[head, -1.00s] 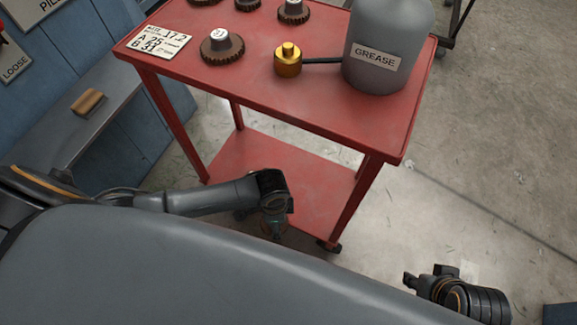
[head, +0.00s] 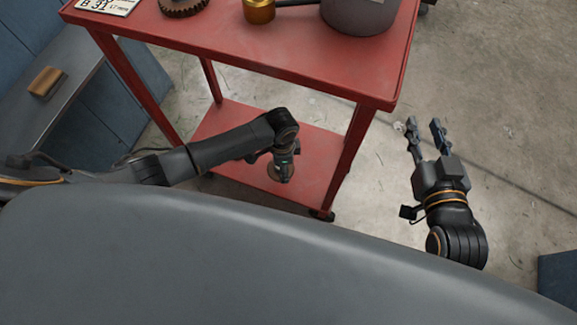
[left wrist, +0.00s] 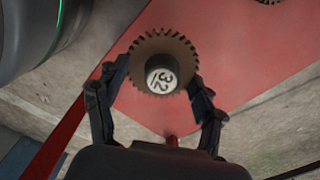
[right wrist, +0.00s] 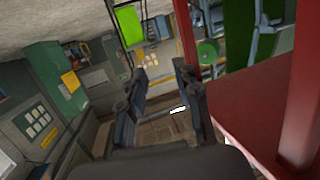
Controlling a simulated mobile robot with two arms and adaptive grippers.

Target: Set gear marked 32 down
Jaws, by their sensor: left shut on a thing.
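The gear marked 32 (left wrist: 150,45) is brown and toothed, with a pale hub facing the left wrist camera. My left gripper (left wrist: 160,88) is shut on it, one finger on each side. In the head view my left gripper (head: 283,172) points down in front of the red cart, and the gear there is mostly hidden. In the left wrist view a red surface lies behind the gear; I cannot tell the gap. My right gripper (head: 424,124) is open and empty, right of the cart; its spread fingers also show in the right wrist view (right wrist: 157,90).
The red cart's top (head: 300,55) holds a brass weight (head: 259,10), a grey grease container (head: 358,14), a gear (head: 184,6) and a marked card (head: 108,4). Its lower shelf (head: 225,130) has bare room. A grey bench (head: 55,105) stands left.

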